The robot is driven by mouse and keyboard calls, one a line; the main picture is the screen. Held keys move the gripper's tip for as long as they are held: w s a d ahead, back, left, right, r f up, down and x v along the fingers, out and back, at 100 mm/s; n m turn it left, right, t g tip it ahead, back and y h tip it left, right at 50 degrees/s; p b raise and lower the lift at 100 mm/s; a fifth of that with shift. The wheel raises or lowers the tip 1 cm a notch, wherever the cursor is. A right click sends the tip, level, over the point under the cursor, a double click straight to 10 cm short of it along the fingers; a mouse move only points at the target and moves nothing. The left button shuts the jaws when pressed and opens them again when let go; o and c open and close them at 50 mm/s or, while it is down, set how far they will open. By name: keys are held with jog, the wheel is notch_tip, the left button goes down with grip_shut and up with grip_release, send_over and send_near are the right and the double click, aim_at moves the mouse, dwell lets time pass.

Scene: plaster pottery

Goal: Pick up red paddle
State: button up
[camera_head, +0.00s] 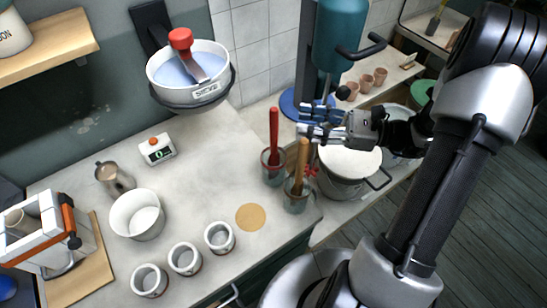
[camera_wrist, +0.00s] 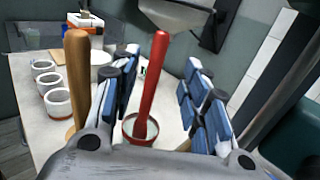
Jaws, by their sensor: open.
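The red paddle (camera_head: 273,135) stands upright in a small glass-like cup (camera_head: 273,176) near the right edge of the counter. In the wrist view the red paddle (camera_wrist: 151,85) rises from a cup (camera_wrist: 140,130), between my two blue-padded fingers. My gripper (camera_head: 312,121) is open, to the right of the paddle's upper part in the head view. In the wrist view my gripper (camera_wrist: 158,98) shows its fingers spread on both sides of the paddle, and I see no contact. The paddle's lower end is inside the cup.
A wooden-handled tool (camera_head: 300,160) stands in another cup (camera_head: 296,198) close beside, and shows left of my fingers in the wrist view (camera_wrist: 77,75). A wall-mounted sieve bowl (camera_head: 190,95) hangs behind. The counter's middle (camera_head: 205,165) is clear.

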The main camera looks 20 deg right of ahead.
aim_at(274, 120)
jog(key=b+x, duration=0.1)
jog(key=x, duration=0.7)
jog(key=shift+a+f+b, duration=0.25)
jog(key=shift+a+b, duration=0.05)
jog(key=shift+b, duration=0.1)
jog(key=shift+c, duration=0.3)
grip_shut()
